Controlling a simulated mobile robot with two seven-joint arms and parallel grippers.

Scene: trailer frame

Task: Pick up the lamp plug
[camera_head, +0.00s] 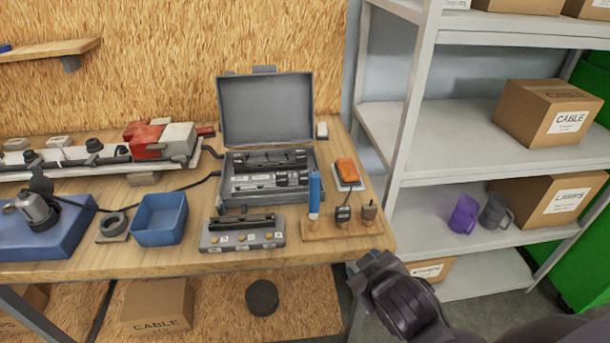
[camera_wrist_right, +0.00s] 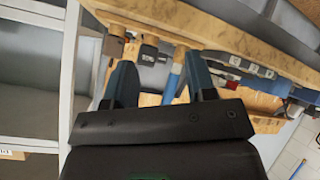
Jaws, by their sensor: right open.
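A small black plug-like piece (camera_head: 343,213) with pale marking stands on a wooden holder (camera_head: 318,232) at the bench's front right corner; I take it as the lamp plug, though its label is unreadable. In the right wrist view the black piece (camera_wrist_right: 149,54) is beyond the fingers, between their lines. My right gripper (camera_head: 368,262) is open and empty, in front of and below the bench edge, apart from the holder. In its wrist view the two blue fingers (camera_wrist_right: 160,84) are spread. My left gripper is not in view.
Beside the black piece stand a blue-handled tool (camera_head: 314,193) and a grey-brown knob (camera_head: 369,210). A grey open case (camera_head: 266,110), a labelled grey box (camera_head: 242,236) and a blue bin (camera_head: 160,218) are on the bench. Metal shelves (camera_head: 420,125) stand close on the right.

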